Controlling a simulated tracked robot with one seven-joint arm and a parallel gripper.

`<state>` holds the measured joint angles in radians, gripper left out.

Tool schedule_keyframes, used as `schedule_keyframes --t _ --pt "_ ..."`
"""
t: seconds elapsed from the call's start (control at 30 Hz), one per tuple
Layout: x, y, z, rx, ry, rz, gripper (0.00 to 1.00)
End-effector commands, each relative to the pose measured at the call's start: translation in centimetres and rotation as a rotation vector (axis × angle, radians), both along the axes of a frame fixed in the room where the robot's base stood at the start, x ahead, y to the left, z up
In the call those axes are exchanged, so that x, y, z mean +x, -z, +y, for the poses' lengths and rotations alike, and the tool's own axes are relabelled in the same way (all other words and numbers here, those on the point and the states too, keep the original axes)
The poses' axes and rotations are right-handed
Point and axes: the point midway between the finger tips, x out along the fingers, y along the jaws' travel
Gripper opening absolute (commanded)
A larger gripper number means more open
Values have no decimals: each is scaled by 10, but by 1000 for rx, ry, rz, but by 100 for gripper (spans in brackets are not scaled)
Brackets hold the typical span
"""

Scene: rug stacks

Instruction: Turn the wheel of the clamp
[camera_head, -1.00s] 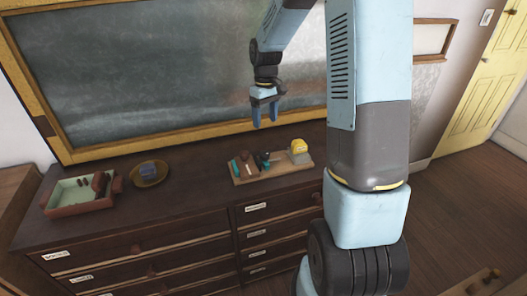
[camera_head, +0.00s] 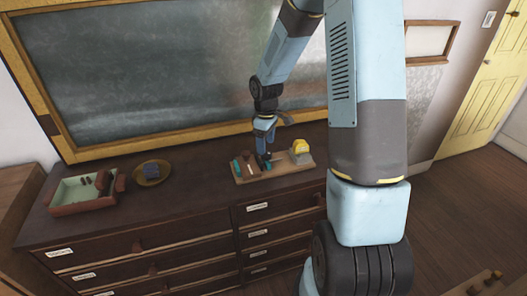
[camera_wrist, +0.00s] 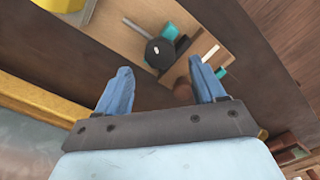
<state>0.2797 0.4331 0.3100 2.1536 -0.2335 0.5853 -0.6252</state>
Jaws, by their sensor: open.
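The clamp's wheel (camera_wrist: 160,53) is a dark round disc with a small pale spot. Teal and dark parts show beside it, on a light wooden board (camera_wrist: 205,14). In the wrist view the wheel lies beyond the fingertips, roughly between their lines. My gripper (camera_wrist: 160,66) is open, with two blue fingers apart and nothing held. In the head view my gripper (camera_head: 264,158) points down just over the middle of the board (camera_head: 285,175) and hides most of the clamp. I cannot tell whether the fingers touch the wheel.
A yellow and grey object (camera_head: 300,148) stands at the board's right end. A teal item (camera_head: 238,166) is at its left. A green-lined tray (camera_head: 72,196) and a round dish (camera_head: 152,179) sit left on the dark dresser. The chalkboard (camera_head: 160,80) rises behind.

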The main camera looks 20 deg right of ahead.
Motion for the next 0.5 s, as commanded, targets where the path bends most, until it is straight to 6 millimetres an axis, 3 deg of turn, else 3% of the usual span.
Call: schedule_keyframes --t 0.2,0.5 --pt "0 29 0 1 0 2 69" --pt "0 40 1 0 -1 0 69"
